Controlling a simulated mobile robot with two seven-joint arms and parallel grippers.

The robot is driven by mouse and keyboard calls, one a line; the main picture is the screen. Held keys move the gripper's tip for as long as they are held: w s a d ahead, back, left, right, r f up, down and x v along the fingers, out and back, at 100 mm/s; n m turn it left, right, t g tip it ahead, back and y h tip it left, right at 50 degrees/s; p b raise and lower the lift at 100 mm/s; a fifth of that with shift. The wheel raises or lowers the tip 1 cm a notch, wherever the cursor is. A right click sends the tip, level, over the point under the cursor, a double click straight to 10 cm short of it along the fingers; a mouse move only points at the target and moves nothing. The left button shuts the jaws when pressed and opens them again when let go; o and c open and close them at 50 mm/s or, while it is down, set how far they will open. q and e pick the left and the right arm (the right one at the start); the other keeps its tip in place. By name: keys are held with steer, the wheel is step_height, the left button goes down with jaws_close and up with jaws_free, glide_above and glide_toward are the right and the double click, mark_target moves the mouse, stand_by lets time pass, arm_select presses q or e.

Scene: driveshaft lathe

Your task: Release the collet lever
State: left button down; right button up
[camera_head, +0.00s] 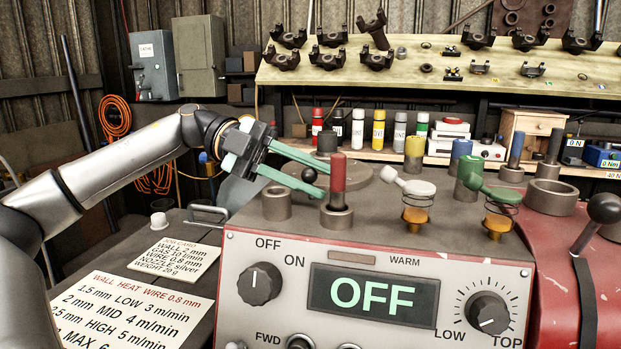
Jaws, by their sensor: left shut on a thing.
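My left gripper (318,181) reaches in from the left with its two teal fingers pointing right. It is shut on a small black ball knob (309,175), which appears to be the end of the collet lever. The lever's shaft is hidden behind the fingers and the control box. The fingertips are just behind and left of a red-topped peg (338,172). A second lever with a larger black ball knob (605,208) stands at the far right, away from the gripper. My right gripper is not in view.
The grey control box (400,258) reads OFF and stands in front of the gripper. Pegs, a steel ring (277,203) and spring-mounted pieces stand on its top. Lettered cards (135,310) lie at lower left. A shelf of bottles and a board of metal yokes are behind.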

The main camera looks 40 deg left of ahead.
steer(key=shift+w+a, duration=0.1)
arm_select(q)
steer(key=c, duration=0.7)
jaws_free()
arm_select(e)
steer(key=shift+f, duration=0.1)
arm_select(q)
steer(key=shift+s+a+r, duration=0.1)
steer(key=shift+a, duration=0.3)
steer(key=p+v, duration=0.1)
steer(key=v, duration=1)
steer(key=shift+s+a+r, duration=0.15)
steer(key=shift+a, duration=0.15)
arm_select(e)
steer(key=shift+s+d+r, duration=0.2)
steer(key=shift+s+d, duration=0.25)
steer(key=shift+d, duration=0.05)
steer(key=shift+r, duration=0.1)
